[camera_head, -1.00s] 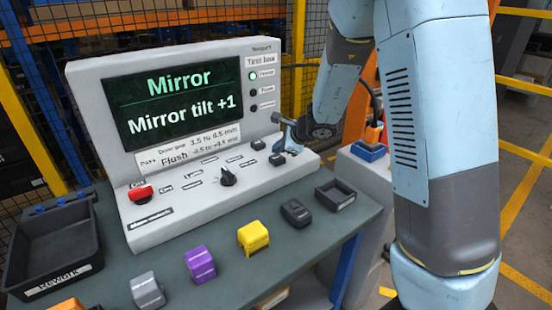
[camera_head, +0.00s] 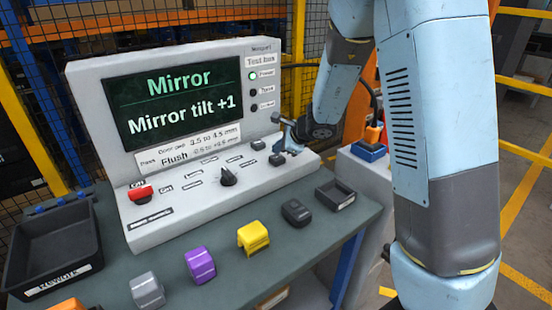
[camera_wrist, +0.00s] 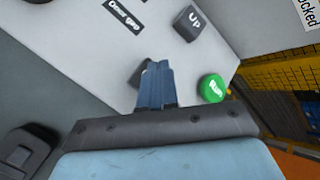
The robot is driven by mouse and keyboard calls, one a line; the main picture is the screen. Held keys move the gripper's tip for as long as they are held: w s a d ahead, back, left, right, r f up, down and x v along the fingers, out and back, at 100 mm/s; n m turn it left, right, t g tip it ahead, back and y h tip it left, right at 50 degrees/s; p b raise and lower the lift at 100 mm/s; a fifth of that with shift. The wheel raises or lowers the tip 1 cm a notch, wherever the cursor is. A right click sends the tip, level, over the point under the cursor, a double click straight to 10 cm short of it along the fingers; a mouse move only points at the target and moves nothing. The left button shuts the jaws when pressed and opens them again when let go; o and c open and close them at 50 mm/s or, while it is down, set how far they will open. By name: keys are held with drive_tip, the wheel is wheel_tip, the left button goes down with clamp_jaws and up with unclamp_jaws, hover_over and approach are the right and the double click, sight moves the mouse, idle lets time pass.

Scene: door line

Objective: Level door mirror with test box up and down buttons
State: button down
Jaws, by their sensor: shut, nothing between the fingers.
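The test box (camera_head: 160,215) stands on the bench. Its screen (camera_head: 172,103) reads "Mirror" and "Mirror tilt +1". In the wrist view, the dark Up button (camera_wrist: 188,23) lies beyond my fingertips, clear of them. My gripper (camera_wrist: 158,66) is shut and empty. Its blue fingers cover most of another dark button (camera_wrist: 137,75); its label is hidden and I cannot tell whether they touch it. In the head view, my gripper (camera_head: 289,146) is low over the right end of the panel, beside a dark button (camera_head: 277,159). The door mirror is not in view.
The green Run button (camera_wrist: 212,88) is close to the right of my fingers. A red button (camera_head: 139,192) and a black knob (camera_head: 228,176) are farther left. Purple (camera_head: 200,264) and yellow (camera_head: 253,238) blocks and a black tray (camera_head: 55,250) are on the bench.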

sight(279, 158)
drive_tip(key=shift+f, duration=0.1)
drive_tip(key=shift+f, duration=0.25)
drive_tip(key=shift+f, duration=0.5)
idle(1.1)
drive_tip(key=shift+r, duration=0.95)
drive_tip(key=shift+r, duration=0.1)
drive_tip(key=shift+r, duration=2.4)
